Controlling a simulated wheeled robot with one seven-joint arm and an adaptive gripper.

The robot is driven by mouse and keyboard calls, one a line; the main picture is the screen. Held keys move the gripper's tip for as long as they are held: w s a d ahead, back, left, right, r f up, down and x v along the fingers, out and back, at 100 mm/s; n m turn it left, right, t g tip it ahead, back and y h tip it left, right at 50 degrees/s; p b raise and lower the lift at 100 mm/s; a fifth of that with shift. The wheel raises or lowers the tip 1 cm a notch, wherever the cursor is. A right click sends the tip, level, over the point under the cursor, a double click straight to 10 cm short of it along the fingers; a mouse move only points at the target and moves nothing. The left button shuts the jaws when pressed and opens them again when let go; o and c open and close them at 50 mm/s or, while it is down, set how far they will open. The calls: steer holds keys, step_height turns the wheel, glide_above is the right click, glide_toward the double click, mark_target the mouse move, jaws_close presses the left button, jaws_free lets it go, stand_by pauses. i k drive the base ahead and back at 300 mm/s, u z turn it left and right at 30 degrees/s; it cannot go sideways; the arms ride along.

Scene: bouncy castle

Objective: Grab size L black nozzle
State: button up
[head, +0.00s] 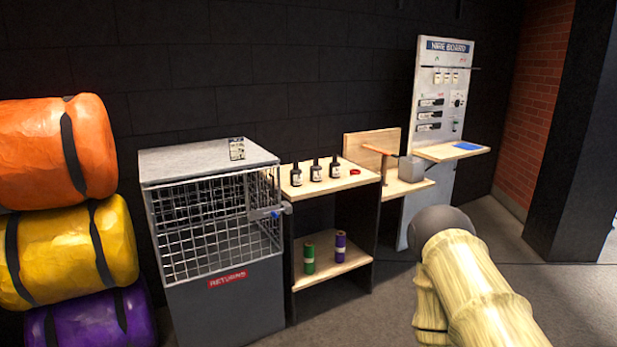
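Three black nozzle-like pieces with pale labels stand upright in a row on the wooden top of a shelf unit: the left one (296,175), the middle one (316,171) and the right one (334,168). Their labels are too small to read, so I cannot tell which is size L. My arm, with a pale wood-like surface, shows at the lower right, apart from the shelf. My gripper is not visible in the head view.
A grey cage cabinet marked RETURNS (215,265) stands left of the shelf unit (352,182). A red ring (355,172) lies beside the nozzles. Green (309,259) and purple (340,246) cylinders stand below. A hire board (440,100) stands right. Floor in front is clear.

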mark_target(315, 170)
steer(key=u, duration=0.2)
steer(key=i, duration=1.65)
